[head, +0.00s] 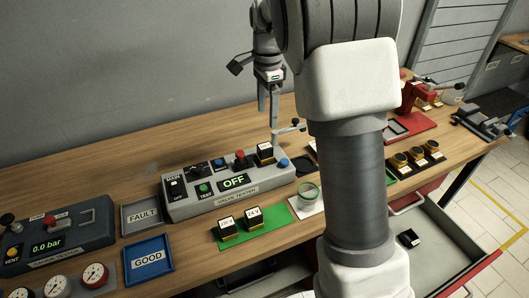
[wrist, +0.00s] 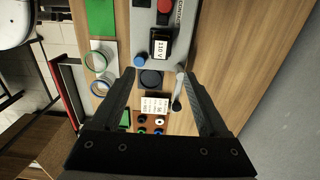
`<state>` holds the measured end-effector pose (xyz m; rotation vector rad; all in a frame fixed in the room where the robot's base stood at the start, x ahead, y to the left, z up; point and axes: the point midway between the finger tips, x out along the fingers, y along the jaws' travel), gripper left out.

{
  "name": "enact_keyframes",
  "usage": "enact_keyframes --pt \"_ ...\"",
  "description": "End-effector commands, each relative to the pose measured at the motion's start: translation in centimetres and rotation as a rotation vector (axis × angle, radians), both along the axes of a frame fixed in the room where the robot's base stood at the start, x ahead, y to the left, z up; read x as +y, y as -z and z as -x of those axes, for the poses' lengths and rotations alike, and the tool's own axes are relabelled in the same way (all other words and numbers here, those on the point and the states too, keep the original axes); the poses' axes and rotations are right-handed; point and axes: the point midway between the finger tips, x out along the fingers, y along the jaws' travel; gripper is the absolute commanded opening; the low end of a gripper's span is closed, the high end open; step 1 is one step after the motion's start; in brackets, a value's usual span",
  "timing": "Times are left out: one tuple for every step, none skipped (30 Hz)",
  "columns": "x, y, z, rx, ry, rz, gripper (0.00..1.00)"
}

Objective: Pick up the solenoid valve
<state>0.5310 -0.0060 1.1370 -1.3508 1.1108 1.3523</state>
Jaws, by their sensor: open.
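A solenoid valve (head: 265,152), a black block with a white label, sits upright on the right end of the grey valve tester (head: 235,198). In the wrist view this valve (wrist: 158,44) reads 110 V and lies just beyond the fingertips. Two similar black and gold valves, a left one (head: 228,229) and a right one (head: 254,217) marked 24 V, stand on a green mat (head: 275,225). My gripper (head: 268,118) is open and empty, above and behind the tester's right end. It also shows in the wrist view (wrist: 156,74), with nothing between the fingers.
A lever with a black knob (head: 295,123) stands beside the tester's right end, close to my fingers. A blue GOOD tray (head: 148,262) and a grey FAULT tray (head: 140,216) lie left. Several black and gold parts (head: 416,154) stand right. The wall is behind.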

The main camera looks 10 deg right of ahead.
Motion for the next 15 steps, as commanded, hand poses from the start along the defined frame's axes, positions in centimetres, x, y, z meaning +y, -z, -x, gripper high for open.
enact_keyframes --pt "0.0 1.3 0.1 0.005 0.000 0.000 0.78" --pt "0.0 2.0 0.1 0.003 0.000 0.000 0.78" --pt "0.0 2.9 0.1 0.004 0.000 0.000 0.78" --pt "0.0 3.5 0.1 0.004 0.000 0.000 0.78" --pt "0.0 4.1 0.1 0.003 0.000 0.000 0.78" --pt "0.0 4.8 0.1 0.003 0.000 0.000 0.78" --pt "0.0 5.3 0.1 0.003 0.000 0.001 0.78" --pt "0.0 5.8 0.1 0.002 0.000 0.000 0.78" --pt "0.0 6.3 0.1 0.002 -0.001 0.000 0.78" --pt "0.0 6.6 0.0 0.001 -0.001 0.000 0.78" --pt "0.0 6.8 0.0 0.001 -0.001 0.000 0.78" --pt "0.0 7.0 0.0 0.001 -0.001 0.000 0.78" --pt "0.0 7.2 0.0 0.000 -0.001 0.000 0.78" --pt "0.0 7.3 0.0 0.000 -0.001 0.000 0.78" --pt "0.0 7.5 0.0 0.000 -0.001 0.000 0.78"
